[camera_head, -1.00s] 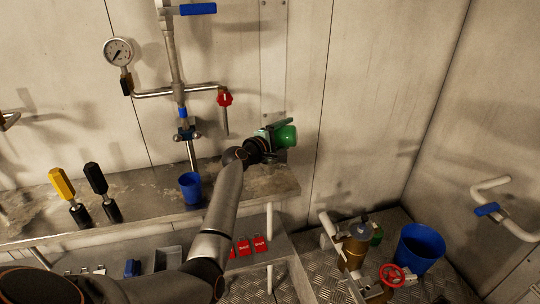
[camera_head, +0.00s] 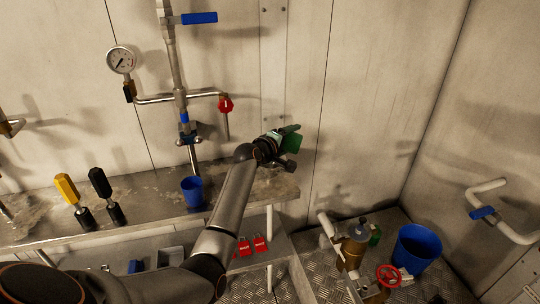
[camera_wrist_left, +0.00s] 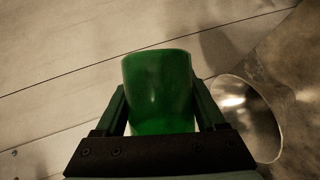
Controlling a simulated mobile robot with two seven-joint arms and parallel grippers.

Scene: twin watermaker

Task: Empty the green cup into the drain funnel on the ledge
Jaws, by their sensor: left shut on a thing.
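My left gripper (camera_head: 281,142) is shut on the green cup (camera_head: 292,143) and holds it above the right end of the ledge (camera_head: 240,185). In the left wrist view the green cup (camera_wrist_left: 160,92) sits between the two fingers of the left gripper (camera_wrist_left: 160,108). The cup looks tilted over; its contents cannot be seen. A round, shiny metal opening, which looks like the drain funnel (camera_wrist_left: 250,118), lies right of the cup in the wrist view, apart from it in the picture. In the head view I cannot make out the funnel behind my arm. My right gripper is not in view.
A blue cup (camera_head: 192,192) stands on the ledge under the pipe outlet. A red-knobbed tap (camera_head: 226,104) hangs left of my gripper. Yellow (camera_head: 67,190) and black (camera_head: 101,184) handles stand at left. A blue bucket (camera_head: 416,248) is on the floor at right.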

